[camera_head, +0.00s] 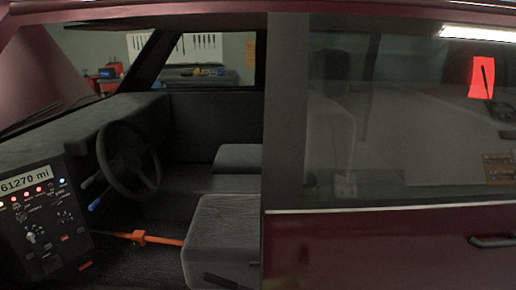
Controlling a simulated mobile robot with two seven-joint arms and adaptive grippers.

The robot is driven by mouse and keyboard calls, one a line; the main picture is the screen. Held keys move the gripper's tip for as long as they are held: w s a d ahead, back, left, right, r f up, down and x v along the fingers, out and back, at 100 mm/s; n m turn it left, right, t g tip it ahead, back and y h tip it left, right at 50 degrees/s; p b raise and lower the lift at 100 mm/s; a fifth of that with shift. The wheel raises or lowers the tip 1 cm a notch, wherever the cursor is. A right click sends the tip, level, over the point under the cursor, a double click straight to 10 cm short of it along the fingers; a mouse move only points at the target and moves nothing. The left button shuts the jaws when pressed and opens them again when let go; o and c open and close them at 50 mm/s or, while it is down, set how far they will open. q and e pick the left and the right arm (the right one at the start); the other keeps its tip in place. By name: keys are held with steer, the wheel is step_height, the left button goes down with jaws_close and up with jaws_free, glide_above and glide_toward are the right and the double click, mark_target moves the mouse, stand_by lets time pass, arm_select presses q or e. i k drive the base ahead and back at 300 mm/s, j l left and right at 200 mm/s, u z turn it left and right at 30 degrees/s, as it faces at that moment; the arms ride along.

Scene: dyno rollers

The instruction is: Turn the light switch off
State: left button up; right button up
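A light switch cannot be made out for certain. A stalk with a blue tip (95,205) sticks out to the left below the steering wheel (128,160). A dark control panel (45,225) stands at the lower left. It carries a "61270 mi" display (24,183), a row of small lit lamps in red, blue and other colours, and several small knobs and switches. The panel's labels are too small to read. Neither of my grippers is in view.
A maroon car fills the view. Its front window opening gives onto the grey seat (222,235) and an orange-red lever (140,237). The dark door pillar (285,130) and the glazed rear door (390,245) close off the right side. A workshop wall shows behind.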

mark_target(54, 202)
steer(key=u, duration=1.45)
